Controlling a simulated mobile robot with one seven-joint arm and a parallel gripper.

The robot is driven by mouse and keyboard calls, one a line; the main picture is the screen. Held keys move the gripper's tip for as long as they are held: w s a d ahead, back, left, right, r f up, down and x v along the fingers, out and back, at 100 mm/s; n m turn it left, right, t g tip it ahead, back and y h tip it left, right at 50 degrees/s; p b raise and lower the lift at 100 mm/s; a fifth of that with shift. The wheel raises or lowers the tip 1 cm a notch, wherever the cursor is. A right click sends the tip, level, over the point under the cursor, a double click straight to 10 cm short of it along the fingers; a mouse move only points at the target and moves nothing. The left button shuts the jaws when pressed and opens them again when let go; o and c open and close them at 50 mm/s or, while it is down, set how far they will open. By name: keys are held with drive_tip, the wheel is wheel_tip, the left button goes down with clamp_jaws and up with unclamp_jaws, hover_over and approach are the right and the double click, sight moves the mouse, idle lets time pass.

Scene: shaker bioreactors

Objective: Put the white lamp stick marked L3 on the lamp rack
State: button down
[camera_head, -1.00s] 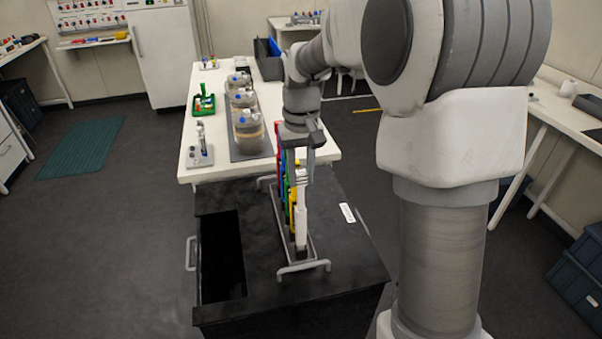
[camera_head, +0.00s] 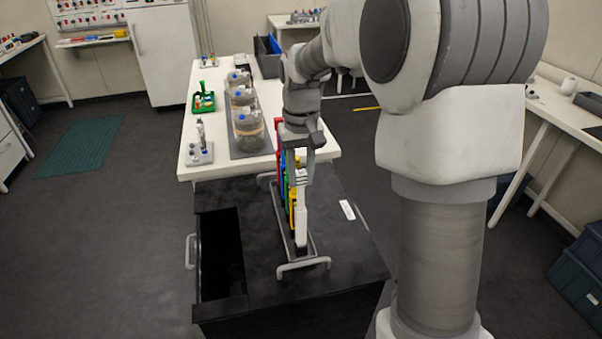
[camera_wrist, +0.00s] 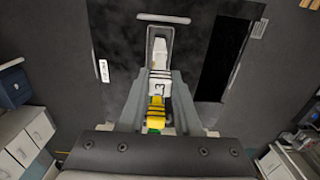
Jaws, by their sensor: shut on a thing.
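The white lamp stick (camera_head: 301,225) stands upright in the lamp rack (camera_head: 302,266), at its near end. A dark 3 and dark bands show on the stick in the wrist view (camera_wrist: 160,84). My gripper (camera_head: 303,172) points down at its upper part. In the wrist view my gripper (camera_wrist: 158,77) has a finger on each side of the white stick and is shut on it. Yellow, green, blue and red sticks stand close behind it in the rack. Whether its foot is fully seated is too small to tell.
The rack stands on a black cabinet (camera_head: 345,270) with a dark opening (camera_head: 222,255) at its left. Behind is a white table (camera_head: 210,105) with several jars and a green carrier (camera_head: 203,100). The cabinet top right of the rack is mostly clear, with a small white label.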

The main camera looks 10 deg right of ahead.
drive_tip(key=shift+f, duration=0.4)
idle(0.4)
drive_tip(key=c, duration=0.5)
unclamp_jaws()
wheel_tip(320, 180, up, 18)
drive_tip(key=shift+f+p, duration=0.25)
drive_tip(key=shift+p, duration=0.25)
drive_tip(key=shift+s, duration=0.1)
drive_tip(key=s+f+t, duration=0.2)
drive_tip(key=s, duration=0.5)
drive_tip(key=s+f+t, duration=0.1)
drive_tip(key=s+f, duration=0.2)
drive_tip(key=s, duration=0.5)
drive_tip(key=s+f+t, duration=0.2)
drive_tip(key=s, duration=0.6)
drive_tip(key=shift+f+t, duration=0.15)
drive_tip(key=shift+t, duration=0.15)
